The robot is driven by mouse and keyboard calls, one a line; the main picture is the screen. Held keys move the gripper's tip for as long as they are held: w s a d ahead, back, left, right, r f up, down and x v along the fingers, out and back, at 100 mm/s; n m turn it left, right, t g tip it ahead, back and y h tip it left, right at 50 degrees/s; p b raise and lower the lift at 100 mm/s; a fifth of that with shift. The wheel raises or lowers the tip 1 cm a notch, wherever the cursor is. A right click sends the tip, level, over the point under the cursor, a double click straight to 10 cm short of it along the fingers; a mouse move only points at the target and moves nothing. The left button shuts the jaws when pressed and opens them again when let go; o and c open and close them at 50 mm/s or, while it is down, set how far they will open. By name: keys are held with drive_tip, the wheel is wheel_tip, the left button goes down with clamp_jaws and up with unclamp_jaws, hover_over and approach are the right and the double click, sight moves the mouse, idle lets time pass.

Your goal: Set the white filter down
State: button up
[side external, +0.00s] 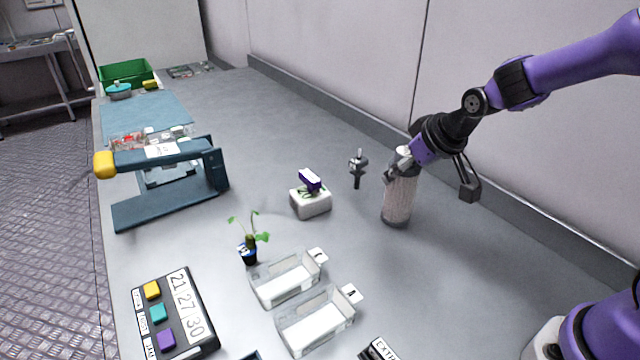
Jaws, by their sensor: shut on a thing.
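The white filter (399,198) is an upright, pale speckled cylinder with a dark rim at its base, right of the bench's middle. My gripper (402,158) is at its top, shut on it from the upper right. Part of the filter's top is hidden by the fingers. The base is at or very near the grey bench surface; I cannot tell whether it touches.
A small dark metal fitting (357,169) is just left of the filter. A white block with a purple top (311,202), a potted seedling (249,252) and two clear trays (287,278) (316,320) lie further left. Bare bench (440,270) is in front; the wall is behind.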

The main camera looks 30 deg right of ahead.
drive_tip(key=shift+f, duration=0.15)
drive_tip(key=o, duration=1.2)
drive_tip(key=v, duration=1.2)
drive_tip(key=s+a+f+g, duration=0.1)
drive_tip(key=s+a, duration=0.1)
drive_tip(key=s, duration=0.8)
drive_tip(key=shift+a, duration=0.15)
drive_tip(key=shift+f, duration=0.15)
